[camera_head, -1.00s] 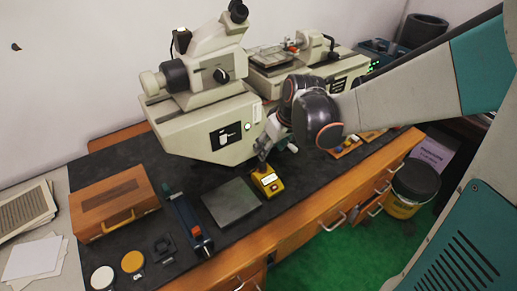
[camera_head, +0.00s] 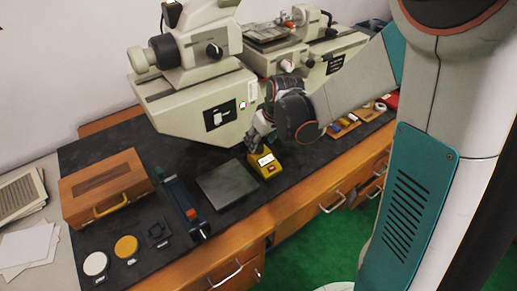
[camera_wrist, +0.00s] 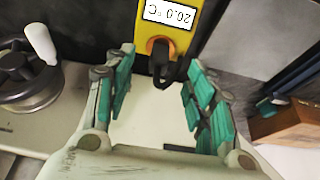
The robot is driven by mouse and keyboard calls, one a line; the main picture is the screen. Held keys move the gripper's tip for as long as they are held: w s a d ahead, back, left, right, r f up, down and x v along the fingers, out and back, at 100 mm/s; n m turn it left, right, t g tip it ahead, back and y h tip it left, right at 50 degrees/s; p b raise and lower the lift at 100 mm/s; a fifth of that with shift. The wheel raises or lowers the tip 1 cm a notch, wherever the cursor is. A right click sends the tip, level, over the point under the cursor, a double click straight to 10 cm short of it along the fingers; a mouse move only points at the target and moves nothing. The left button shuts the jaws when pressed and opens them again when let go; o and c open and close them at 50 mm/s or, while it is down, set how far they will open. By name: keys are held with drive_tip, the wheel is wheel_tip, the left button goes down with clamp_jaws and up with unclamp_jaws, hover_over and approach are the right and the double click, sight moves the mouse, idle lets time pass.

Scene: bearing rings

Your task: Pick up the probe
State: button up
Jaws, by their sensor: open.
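A yellow device (camera_head: 268,166) with a white readout stands on the dark bench mat, just below my gripper in the head view. In the wrist view the yellow device (camera_wrist: 188,38) shows "20.0 °C" upside down. At its near end is an orange ring with a black, bent piece (camera_wrist: 172,70), which may be the probe; I cannot tell for sure. My gripper (camera_wrist: 158,76) is open, with its green-padded fingers on either side of the black piece. I see no finger touching it. In the head view my wrist hides much of the gripper.
A large beige measuring machine (camera_head: 200,100) stands right behind. A grey plate (camera_head: 228,183) and a blue bar-shaped tool (camera_head: 182,205) lie to the left, with a wooden case (camera_head: 105,187) farther left. The wrist view shows a round knob with a white handle (camera_wrist: 40,44) at the left.

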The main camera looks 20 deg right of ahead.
sight(259, 146)
drive_tip(key=b+x, duration=0.1)
drive_tip(key=x, duration=0.2)
drive_tip(key=shift+w+d+f, duration=0.1)
drive_tip(key=shift+w+f, duration=0.05)
drive_tip(key=shift+f, duration=0.1)
drive_tip(key=c, duration=1.1)
drive_tip(key=shift+r, duration=0.15)
clamp_jaws()
